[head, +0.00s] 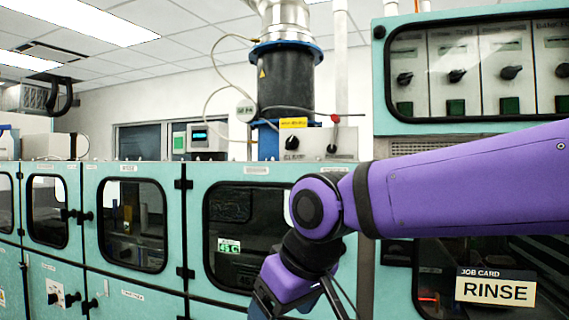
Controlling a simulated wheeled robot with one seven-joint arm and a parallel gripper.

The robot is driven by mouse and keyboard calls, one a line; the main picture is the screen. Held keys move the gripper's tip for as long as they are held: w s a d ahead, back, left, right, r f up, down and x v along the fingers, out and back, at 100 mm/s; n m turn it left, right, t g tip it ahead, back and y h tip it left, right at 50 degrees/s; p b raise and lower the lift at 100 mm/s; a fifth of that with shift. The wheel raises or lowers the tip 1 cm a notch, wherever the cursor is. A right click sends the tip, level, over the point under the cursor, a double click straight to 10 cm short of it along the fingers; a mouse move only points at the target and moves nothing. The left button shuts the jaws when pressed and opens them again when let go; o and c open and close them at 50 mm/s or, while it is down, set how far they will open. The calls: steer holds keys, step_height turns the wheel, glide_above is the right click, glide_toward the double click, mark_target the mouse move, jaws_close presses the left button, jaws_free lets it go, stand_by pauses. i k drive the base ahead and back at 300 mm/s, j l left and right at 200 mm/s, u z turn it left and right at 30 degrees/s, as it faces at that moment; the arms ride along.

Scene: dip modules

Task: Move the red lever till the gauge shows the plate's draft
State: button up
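A red lever knob (335,118) stands on a thin upright rod at the right of a grey control box (318,145) on top of the teal cabinets. A round pale gauge (246,111) is left of it, beside the dark cylinder; its reading is too small to tell. A yellow plate (293,122) is above the box; its writing is not legible. My gripper (285,302) is low at the bottom edge, in front of the cabinet and well below the lever, touching none of these. Its fingertips are not clearly shown.
A dark cylinder (285,80) with blue flanges and looping hoses stands behind the box. A small display unit (207,138) is to the left. A job card (495,288) reads RINSE. My arm crosses the right side; a windowed cabinet (381,75) with knobs rises there.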

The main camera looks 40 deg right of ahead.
mark_target(332, 148)
steer(key=z, duration=1.15)
